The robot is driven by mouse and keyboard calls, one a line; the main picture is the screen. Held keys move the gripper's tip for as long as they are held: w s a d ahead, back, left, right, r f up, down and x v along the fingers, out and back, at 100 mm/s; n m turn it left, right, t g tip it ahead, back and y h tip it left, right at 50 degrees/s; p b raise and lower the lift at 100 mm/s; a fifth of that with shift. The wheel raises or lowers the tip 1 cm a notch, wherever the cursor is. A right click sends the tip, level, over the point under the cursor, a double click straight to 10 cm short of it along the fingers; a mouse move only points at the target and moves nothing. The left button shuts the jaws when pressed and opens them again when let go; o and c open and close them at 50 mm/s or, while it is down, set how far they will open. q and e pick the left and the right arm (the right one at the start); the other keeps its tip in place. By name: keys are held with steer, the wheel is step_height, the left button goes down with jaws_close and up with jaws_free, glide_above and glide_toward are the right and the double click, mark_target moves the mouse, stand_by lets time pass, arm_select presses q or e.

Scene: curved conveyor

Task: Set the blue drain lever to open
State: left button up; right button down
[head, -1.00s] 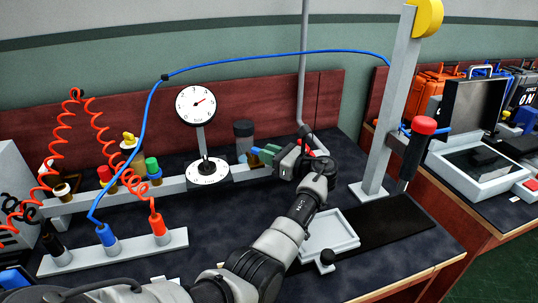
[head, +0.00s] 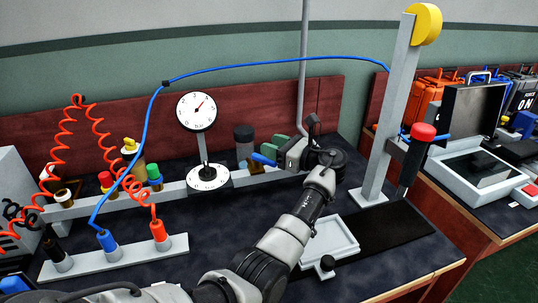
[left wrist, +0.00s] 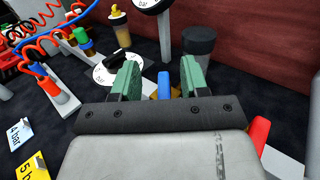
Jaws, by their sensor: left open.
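The blue drain lever (head: 263,159) sticks out to the left from the pipe on the bench, just past the dial. My left gripper (head: 276,148) is open, with its green fingers close above and behind the lever. The lever's pivot is partly hidden by the gripper. My right gripper is not in view.
A pressure gauge (head: 196,111) stands left of the lever, with a dark cylinder (head: 244,142) behind it. A red handle (left wrist: 259,131) is close right of my gripper. A grey tray (head: 330,241) and a tall post (head: 390,115) stand to the right.

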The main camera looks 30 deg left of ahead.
arm_select(q)
steer(key=d+r, duration=0.5)
steer(key=d, duration=0.5)
steer(key=shift+r, duration=0.4)
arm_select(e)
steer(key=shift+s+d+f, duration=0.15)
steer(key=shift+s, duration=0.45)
arm_select(q)
steer(key=shift+s, duration=0.1)
